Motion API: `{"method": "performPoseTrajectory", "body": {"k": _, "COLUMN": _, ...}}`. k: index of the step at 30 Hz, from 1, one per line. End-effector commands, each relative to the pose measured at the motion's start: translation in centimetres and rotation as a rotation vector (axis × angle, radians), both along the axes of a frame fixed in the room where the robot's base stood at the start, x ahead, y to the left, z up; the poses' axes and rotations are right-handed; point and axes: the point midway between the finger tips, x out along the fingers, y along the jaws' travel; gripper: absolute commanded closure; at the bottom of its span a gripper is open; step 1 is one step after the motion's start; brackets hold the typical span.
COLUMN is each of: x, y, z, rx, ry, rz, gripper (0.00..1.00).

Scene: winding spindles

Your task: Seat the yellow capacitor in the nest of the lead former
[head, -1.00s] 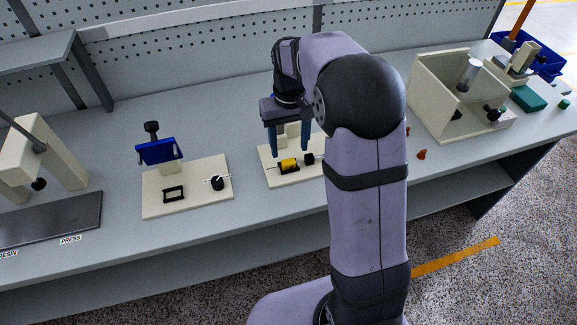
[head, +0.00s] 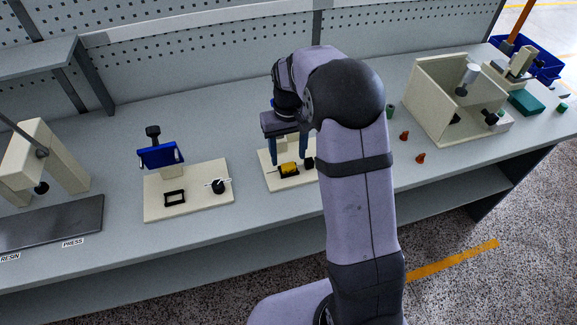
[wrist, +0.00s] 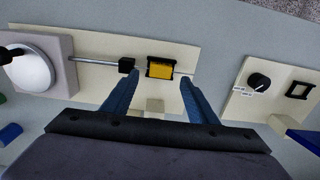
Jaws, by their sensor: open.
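The yellow capacitor (head: 289,168) sits in a black holder, the nest, on the beige base of the lead former (head: 285,185). In the wrist view the capacitor (wrist: 160,69) lies lengthwise between black edges, with a metal lead on its right. I cannot tell if it is fully down. My gripper (head: 288,159) is over the base with its blue fingers pointing down. In the wrist view the fingers (wrist: 160,80) are spread apart below either end of the capacitor, with nothing held between them. My arm hides the right part of the lead former in the head view.
A second beige base (head: 190,208) with a black frame, knob and blue part stands left. In the wrist view, a black block (wrist: 126,65) and a rod reach toward a white dome (wrist: 30,70). Two small orange pieces and a beige open box (head: 430,95) are right.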

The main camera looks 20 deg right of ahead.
Motion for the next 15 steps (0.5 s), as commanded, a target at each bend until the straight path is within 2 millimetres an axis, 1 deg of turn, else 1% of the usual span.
{"method": "performPoseTrajectory", "body": {"k": 4, "x": -0.1, "y": 0.1, "z": -1.9, "rx": 0.000, "ry": 0.005, "rz": 0.000, "gripper": 0.47}}
{"method": "performPoseTrajectory", "body": {"k": 7, "x": -0.1, "y": 0.1, "z": -2.8, "rx": 0.000, "ry": 0.003, "rz": 0.000, "gripper": 0.47}}
{"method": "performPoseTrajectory", "body": {"k": 10, "x": -0.1, "y": 0.1, "z": -3.2, "rx": 0.000, "ry": 0.001, "rz": 0.000, "gripper": 0.47}}
{"method": "performPoseTrajectory", "body": {"k": 15, "x": 0.0, "y": 0.1, "z": -3.3, "rx": 0.000, "ry": 0.000, "rz": 0.000, "gripper": 0.47}}
